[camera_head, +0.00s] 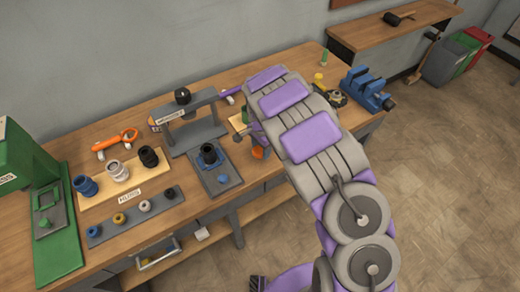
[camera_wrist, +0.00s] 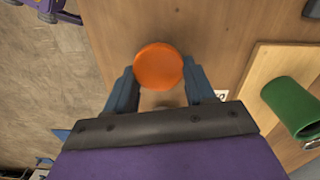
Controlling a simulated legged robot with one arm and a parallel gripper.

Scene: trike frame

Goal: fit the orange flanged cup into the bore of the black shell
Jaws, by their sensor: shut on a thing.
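The orange flanged cup (camera_wrist: 158,66) is between the blue fingers of my gripper (camera_wrist: 157,80) in the wrist view, with its round orange face toward the camera. My gripper is shut on it above the wooden bench. In the head view a little of the orange cup (camera_head: 258,153) shows below my arm, which hides most of the gripper. A black shell (camera_head: 208,152) stands upright in a holder on a grey plate, left of the cup and apart from it. Another black cylinder (camera_head: 149,157) stands on the wooden board at left. The bore's inside is too small to make out.
A grey press frame (camera_head: 212,107) stands behind the holder plate. A green cylinder (camera_wrist: 289,104) lies near my gripper on a light board (camera_wrist: 258,80). A blue vise (camera_head: 368,90) is at the bench's right end. A grey strip (camera_head: 135,215) with several rings lies at the front left.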

